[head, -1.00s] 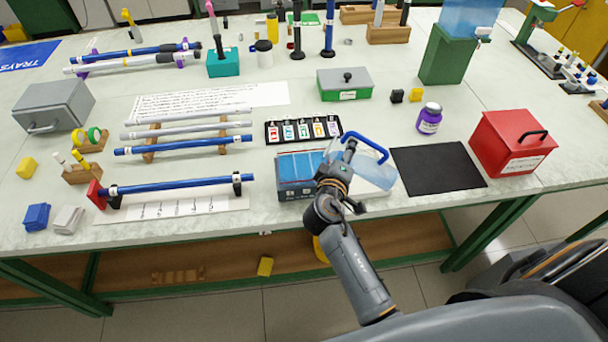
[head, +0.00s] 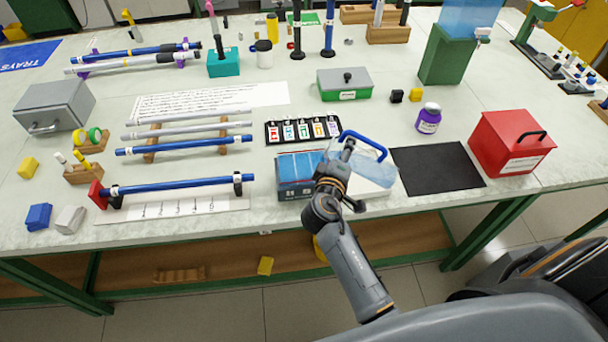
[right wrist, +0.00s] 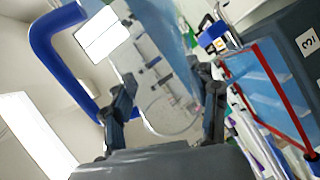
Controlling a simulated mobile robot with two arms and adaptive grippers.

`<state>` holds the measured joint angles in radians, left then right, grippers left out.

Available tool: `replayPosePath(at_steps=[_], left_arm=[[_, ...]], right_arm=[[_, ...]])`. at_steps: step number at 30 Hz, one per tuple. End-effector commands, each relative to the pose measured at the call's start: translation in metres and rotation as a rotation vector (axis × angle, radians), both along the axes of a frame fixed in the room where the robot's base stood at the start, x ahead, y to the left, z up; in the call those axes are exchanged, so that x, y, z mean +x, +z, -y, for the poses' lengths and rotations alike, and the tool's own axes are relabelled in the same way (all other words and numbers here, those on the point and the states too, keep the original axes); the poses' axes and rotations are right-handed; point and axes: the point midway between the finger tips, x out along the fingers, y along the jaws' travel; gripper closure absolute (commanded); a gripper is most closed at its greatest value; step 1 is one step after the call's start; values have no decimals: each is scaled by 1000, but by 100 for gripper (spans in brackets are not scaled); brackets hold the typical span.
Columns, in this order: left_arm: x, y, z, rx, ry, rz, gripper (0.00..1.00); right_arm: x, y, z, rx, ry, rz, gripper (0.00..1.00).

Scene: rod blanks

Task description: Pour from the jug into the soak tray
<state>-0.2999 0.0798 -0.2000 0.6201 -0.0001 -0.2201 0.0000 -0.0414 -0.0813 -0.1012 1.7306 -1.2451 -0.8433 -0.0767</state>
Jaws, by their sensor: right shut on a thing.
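In the right wrist view the blue handle (right wrist: 47,62) is at upper left, and the tray (right wrist: 295,48) is at right. I cannot see any liquid stream. My left gripper is not in view.
A black mat (head: 437,167) lies right of the jug, with a red box (head: 510,143) beyond it. A rack of colored labels (head: 303,131) is behind the tray. Blue and grey rods on stands (head: 180,185) lie to the left.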

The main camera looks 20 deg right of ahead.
Motion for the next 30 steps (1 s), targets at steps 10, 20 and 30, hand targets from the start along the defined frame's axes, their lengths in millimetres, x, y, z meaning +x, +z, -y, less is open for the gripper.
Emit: replayPosePath(at_steps=[10,20,30], left_arm=[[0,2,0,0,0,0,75],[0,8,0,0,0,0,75],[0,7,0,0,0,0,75]], right_arm=[[1,2,0,-6,1,-2,96],[2,5,-1,-45,0,-40,96],[1,4,-1,-45,0,-39,96]])
